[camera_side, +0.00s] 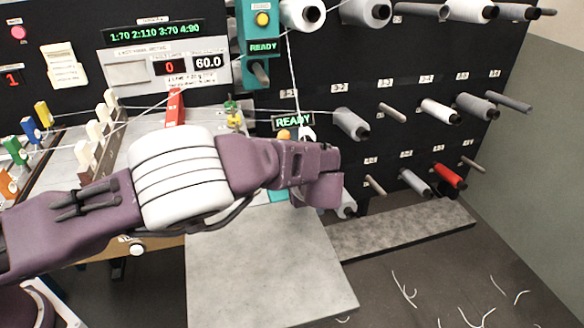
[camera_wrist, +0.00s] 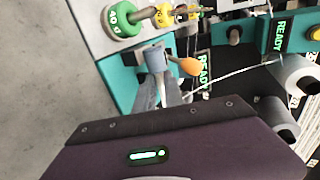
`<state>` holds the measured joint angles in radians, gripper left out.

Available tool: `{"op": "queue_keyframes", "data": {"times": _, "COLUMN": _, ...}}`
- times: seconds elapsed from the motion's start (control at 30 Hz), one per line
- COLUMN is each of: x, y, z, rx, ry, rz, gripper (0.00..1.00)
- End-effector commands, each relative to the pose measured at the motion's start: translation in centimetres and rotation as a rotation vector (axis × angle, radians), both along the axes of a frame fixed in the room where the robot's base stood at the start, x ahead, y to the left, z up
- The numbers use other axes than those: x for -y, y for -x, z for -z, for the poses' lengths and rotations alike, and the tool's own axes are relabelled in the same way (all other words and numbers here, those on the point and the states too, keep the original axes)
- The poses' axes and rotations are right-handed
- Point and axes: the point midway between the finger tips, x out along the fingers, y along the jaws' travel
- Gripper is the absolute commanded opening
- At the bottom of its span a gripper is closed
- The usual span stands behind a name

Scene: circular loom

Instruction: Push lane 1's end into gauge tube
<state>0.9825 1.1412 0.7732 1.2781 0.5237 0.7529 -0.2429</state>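My gripper (camera_wrist: 160,78) points at a teal station, its two grey fingers close together. Just beyond the fingertips is a short grey-blue cylinder (camera_wrist: 155,59), which looks like the gauge tube. An orange ball (camera_wrist: 188,66) sits beside it, also visible in the side view (camera_side: 284,134). A white thread (camera_wrist: 237,76) runs from the right to the fingers. In the side view the thread (camera_side: 292,66) comes down from above to the gripper (camera_side: 307,132). Its end is not visible, and I cannot tell whether the fingers grip it. My wrist hides most of the station there.
A green 40 g weight (camera_wrist: 123,20) and a yellow one (camera_wrist: 164,16) stand close to the fingers. A READY display (camera_side: 292,121) is beside the station. Several spools, one red (camera_side: 449,176), line the black rack at right. The grey table (camera_side: 260,280) in front is clear.

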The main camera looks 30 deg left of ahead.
Motion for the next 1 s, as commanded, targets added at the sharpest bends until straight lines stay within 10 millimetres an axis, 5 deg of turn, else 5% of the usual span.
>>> {"op": "queue_keyframes", "data": {"times": 0.1, "x": -0.1, "y": 0.0, "z": 0.1, "rx": -0.001, "ry": -0.001, "rz": -0.003, "gripper": 0.37}}
{"op": "queue_keyframes", "data": {"times": 0.6, "x": 0.1, "y": 0.1, "z": 0.0, "rx": -0.001, "ry": 0.0, "rz": -0.001, "gripper": 0.37}}
{"op": "queue_keyframes", "data": {"times": 1.0, "x": 4.1, "y": 4.2, "z": -3.3, "rx": -0.002, "ry": 0.001, "rz": -0.002, "gripper": 0.37}}
